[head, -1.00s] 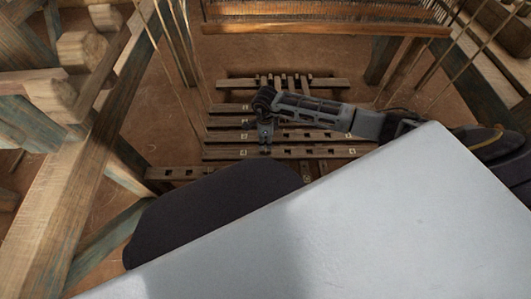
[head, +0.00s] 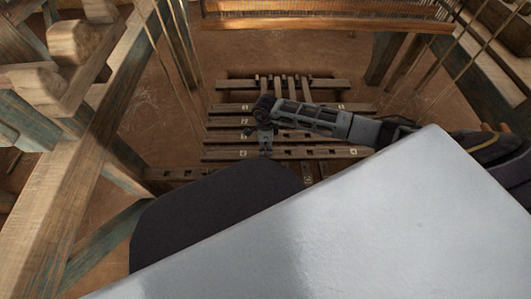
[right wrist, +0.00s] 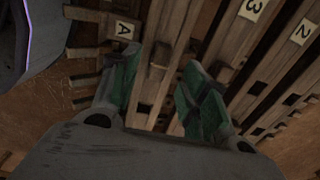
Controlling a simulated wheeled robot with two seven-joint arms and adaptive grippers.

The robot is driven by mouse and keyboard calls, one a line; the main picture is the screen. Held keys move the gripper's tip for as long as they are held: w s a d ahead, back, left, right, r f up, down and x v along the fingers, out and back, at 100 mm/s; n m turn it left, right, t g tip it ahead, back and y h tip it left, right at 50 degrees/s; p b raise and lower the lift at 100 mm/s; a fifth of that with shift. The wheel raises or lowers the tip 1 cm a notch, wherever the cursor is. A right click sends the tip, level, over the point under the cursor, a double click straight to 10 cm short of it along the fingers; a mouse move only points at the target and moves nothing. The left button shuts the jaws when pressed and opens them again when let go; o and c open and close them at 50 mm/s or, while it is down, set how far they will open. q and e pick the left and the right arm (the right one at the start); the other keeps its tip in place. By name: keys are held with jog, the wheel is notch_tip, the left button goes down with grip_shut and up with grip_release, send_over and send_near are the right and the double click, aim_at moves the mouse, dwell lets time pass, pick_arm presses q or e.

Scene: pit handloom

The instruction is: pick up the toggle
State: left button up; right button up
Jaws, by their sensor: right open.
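My right gripper (head: 265,147) hangs over the slotted wooden bars low in the loom, its arm coming in from the right. In the right wrist view the green-padded fingers (right wrist: 158,68) are apart with a gap between them. A small wooden piece (right wrist: 157,57) shows in that gap, beyond the fingertips, on or near a bar. It may be the toggle, but I cannot be sure. I cannot tell how far it is from the fingers, and no grip on it shows. No toggle can be made out in the head view. My left gripper is out of view.
Slotted bars (head: 325,153) lie close together beneath the gripper. Labels A (right wrist: 124,29), 3 (right wrist: 252,9) and 2 (right wrist: 303,31) mark wooden parts. A loom post (head: 75,175) stands at left, and cords (head: 173,45) hang nearby. Bare brown floor (head: 160,110) lies left of the bars.

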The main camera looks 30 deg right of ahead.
jog(key=shift+f+b, duration=0.35)
jog(key=shift+f, duration=0.5)
jog(key=shift+f+b, duration=0.35)
jog(key=shift+f, duration=0.55)
jog(key=c, duration=1)
